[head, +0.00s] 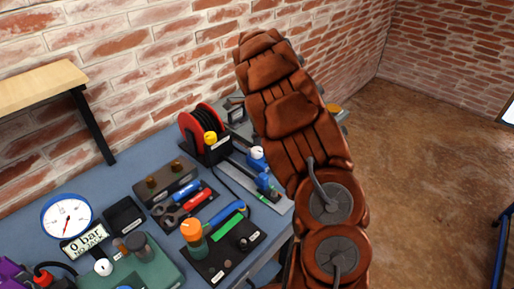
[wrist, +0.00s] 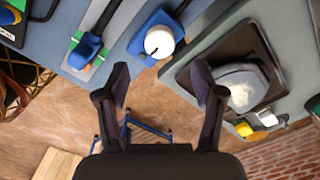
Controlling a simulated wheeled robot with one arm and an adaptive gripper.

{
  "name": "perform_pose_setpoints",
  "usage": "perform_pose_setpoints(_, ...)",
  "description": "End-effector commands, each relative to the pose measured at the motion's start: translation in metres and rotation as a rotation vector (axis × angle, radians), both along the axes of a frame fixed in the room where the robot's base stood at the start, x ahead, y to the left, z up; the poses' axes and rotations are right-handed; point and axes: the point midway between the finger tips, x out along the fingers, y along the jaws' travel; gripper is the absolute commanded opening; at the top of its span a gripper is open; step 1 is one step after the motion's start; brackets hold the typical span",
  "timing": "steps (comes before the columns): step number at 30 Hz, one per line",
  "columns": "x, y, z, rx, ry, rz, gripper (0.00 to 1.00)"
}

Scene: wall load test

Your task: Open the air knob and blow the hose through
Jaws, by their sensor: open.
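A white round knob on a blue body (wrist: 159,41) is in the wrist view, above and beyond my fingertips; it may be the air knob. It also shows in the head view (head: 257,153), near the bench edge beside my arm. My gripper (wrist: 162,82) is open and empty, its two dark fingers apart and not touching the knob. It is hidden behind my arm in the head view. A red reel (head: 203,123) with dark line on it stands at the back of the bench. A thin dark hose seems to run from it, but its path is partly hidden.
A blue clamp-like part (wrist: 86,50) with green marks lies left of the knob. A dark tray (wrist: 190,78) holding a pale object is at the right. The bench (head: 110,178) also carries a gauge (head: 67,217), a "0 bar" display (head: 84,243) and tools. Open floor lies right.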

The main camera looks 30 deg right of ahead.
Motion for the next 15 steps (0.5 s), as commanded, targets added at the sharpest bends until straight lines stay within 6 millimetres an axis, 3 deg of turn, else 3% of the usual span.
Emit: perform_pose_setpoints(15, -0.001, 0.000, -0.063, 0.000, 0.004, 0.001, 0.68)
